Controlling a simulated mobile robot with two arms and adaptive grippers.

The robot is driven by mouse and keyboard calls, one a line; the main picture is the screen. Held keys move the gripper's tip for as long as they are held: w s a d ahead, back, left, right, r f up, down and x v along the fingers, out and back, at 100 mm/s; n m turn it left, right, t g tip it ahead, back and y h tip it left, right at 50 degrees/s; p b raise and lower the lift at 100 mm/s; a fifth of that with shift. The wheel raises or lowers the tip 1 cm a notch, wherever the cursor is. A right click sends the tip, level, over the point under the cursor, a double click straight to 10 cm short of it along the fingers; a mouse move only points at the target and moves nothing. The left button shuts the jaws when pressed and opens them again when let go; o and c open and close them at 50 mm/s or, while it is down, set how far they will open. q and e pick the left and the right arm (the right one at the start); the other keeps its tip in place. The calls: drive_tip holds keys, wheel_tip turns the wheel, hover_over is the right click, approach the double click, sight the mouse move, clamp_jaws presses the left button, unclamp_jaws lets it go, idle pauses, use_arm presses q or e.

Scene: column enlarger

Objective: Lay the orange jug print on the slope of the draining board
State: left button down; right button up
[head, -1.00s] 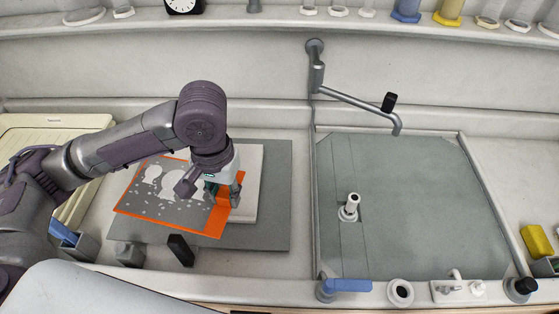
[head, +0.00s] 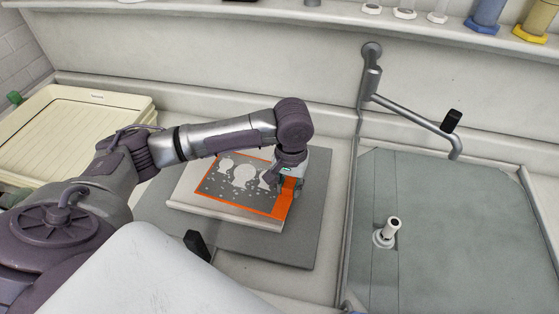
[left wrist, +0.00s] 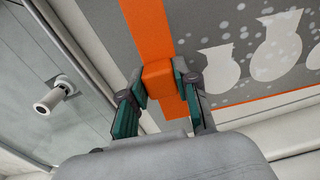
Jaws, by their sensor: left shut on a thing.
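The orange jug print (head: 225,186) is a grey sheet with white jug shapes and an orange border. My left gripper (head: 289,186) is shut on an orange tab at its right edge. In the left wrist view the fingers (left wrist: 162,85) clasp that tab, and the print (left wrist: 225,25) stretches away to the right. In the head view the print lies over a pale board (head: 222,214), which seems to be the draining board. The board's front and left margins show. I cannot tell whether the print touches it.
The pale board stands on a grey mat (head: 300,245). A cream ridged tray (head: 75,135) is at the left.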

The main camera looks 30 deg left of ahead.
use_arm(q)
drive_tip(key=shift+n, duration=0.5)
drive_tip(key=w+a+p, duration=0.1)
drive_tip(key=w+a+f+p, duration=0.1)
drive_tip(key=a, duration=0.1)
drive_tip(key=w+a+p, duration=0.1)
drive_tip(key=shift+a+f, duration=0.15)
drive_tip(key=shift+f, duration=0.15)
drive_tip(key=shift+a+f, duration=0.2)
drive_tip(key=shift+a, duration=0.05)
drive_tip(key=shift+w+f, duration=0.1)
drive_tip(key=shift+f, duration=0.05)
use_arm(e)
wheel_tip(320, 180, up, 5)
drive_tip(key=shift+d+f, duration=0.15)
use_arm(q)
drive_tip(key=shift+p, duration=0.9)
drive_tip(key=shift+f+b, duration=0.8)
drive_tip(key=shift+f, duration=1.5)
use_arm(e)
drive_tip(key=shift+a, duration=0.2)
